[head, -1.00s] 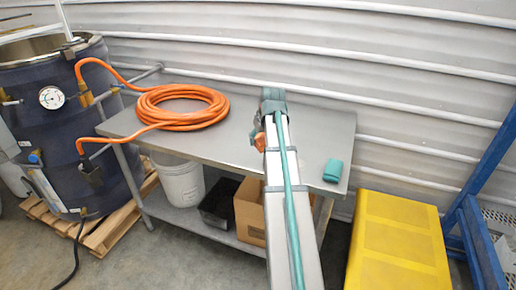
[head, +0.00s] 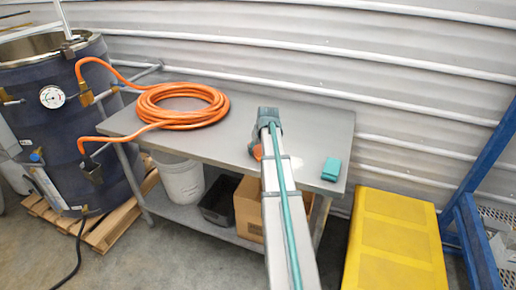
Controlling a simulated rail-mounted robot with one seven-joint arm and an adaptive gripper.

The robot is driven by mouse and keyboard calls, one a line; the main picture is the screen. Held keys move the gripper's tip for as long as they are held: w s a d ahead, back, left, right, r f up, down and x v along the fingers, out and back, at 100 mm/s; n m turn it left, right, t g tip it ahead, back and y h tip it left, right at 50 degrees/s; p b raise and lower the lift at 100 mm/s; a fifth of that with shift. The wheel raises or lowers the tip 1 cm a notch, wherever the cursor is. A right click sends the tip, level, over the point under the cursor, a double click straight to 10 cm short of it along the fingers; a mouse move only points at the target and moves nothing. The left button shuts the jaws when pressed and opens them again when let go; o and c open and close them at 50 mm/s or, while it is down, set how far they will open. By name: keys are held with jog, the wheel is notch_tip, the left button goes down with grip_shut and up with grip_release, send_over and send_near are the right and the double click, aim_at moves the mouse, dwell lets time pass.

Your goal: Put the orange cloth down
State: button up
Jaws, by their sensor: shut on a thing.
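The orange cloth (head: 257,152) shows as a small bit at the left side of my arm, over the right half of the grey metal table (head: 308,117). My gripper (head: 260,146) is at the end of the arm and mostly hidden behind it. It is shut on the cloth. Most of the cloth is hidden, and I cannot tell whether it touches the tabletop. A folded teal cloth (head: 331,169) lies near the table's right front corner, apart from my gripper.
An orange hose coil (head: 181,106) lies on the table's left half, joined to a dark blue drum (head: 60,130). The lower shelf holds a white bucket (head: 182,180), a black bin and a cardboard box (head: 249,208). A yellow step (head: 396,245) stands at the right. The table's back right is clear.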

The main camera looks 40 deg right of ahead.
jog(key=shift+f, duration=0.25)
jog(key=o, duration=1.1)
jog(key=shift+r, duration=0.15)
jog(key=shift+r, duration=0.2)
jog(key=b+v, duration=0.2)
jog(key=v, duration=1)
jog(key=shift+s, duration=0.1)
